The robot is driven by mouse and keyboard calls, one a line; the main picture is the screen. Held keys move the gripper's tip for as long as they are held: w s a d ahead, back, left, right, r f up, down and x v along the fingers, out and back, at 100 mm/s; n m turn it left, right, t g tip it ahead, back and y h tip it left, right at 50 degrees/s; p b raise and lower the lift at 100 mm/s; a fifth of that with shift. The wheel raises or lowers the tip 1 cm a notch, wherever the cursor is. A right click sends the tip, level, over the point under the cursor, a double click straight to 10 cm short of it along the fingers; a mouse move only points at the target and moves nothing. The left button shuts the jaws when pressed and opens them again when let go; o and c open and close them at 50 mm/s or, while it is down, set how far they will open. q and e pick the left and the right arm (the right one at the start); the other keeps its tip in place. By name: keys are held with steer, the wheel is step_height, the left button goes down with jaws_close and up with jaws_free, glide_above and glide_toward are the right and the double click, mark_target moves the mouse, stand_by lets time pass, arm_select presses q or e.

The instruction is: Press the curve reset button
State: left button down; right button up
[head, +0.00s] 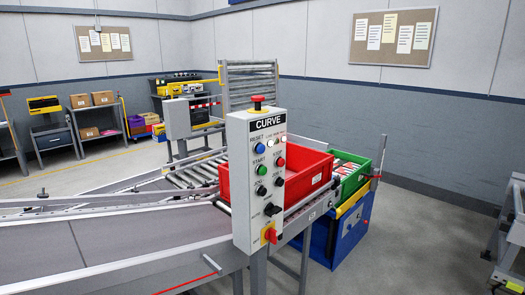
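The grey control panel (245,215) labelled CURVE stands upright in the middle of the head view, facing me. The blue reset button (260,148) is near its upper left, under the label RESET, and nothing covers it. A green button (261,170) and a red button (281,162) sit just below it. Black knobs are lower down, with a red rotary switch (270,234) on yellow near the bottom. A red mushroom button (258,101) tops the panel. Neither of my grippers is in view.
A conveyor (115,240) runs from the left to behind the panel. A blue box (338,235) stands below at right. Floor is clear at right, before a metal frame (510,235).

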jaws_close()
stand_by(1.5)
